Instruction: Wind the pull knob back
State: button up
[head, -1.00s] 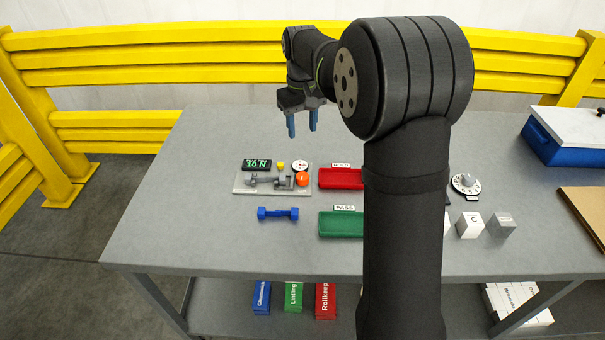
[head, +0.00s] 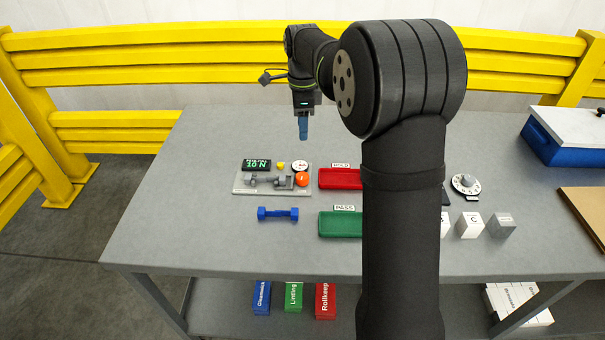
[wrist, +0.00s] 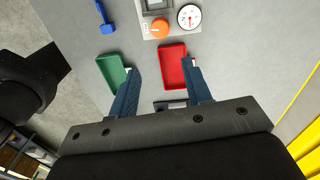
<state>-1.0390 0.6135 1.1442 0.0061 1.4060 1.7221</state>
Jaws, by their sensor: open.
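The orange round knob (head: 302,179), which looks like the pull knob, is at the right end of a small grey fixture (head: 243,188) on the table. A grey cylindrical mechanism (head: 268,181) lies on the fixture to the knob's left. In the wrist view the orange knob (wrist: 160,28) is at the top, beyond the fingers and beside a dial gauge (wrist: 189,17). My gripper (head: 303,136) is open and empty, pointing down above the table behind the fixture, apart from the knob. Its blue fingers are seen edge-on in the head view and spread apart in the wrist view (wrist: 158,68).
A red tray (head: 340,178) and a green tray (head: 340,224) lie right of the fixture. A blue dumbbell-shaped part (head: 278,213) lies in front. A lit display (head: 257,165) and a small yellow piece (head: 281,165) stand at the fixture's back. The left tabletop is clear.

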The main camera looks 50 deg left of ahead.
jog(key=m, duration=0.1)
send_near(302, 176)
notch_tip(302, 176, down, 9)
jog(key=shift+d+f, duration=0.1)
dwell(0.4)
jog(key=c, duration=0.7)
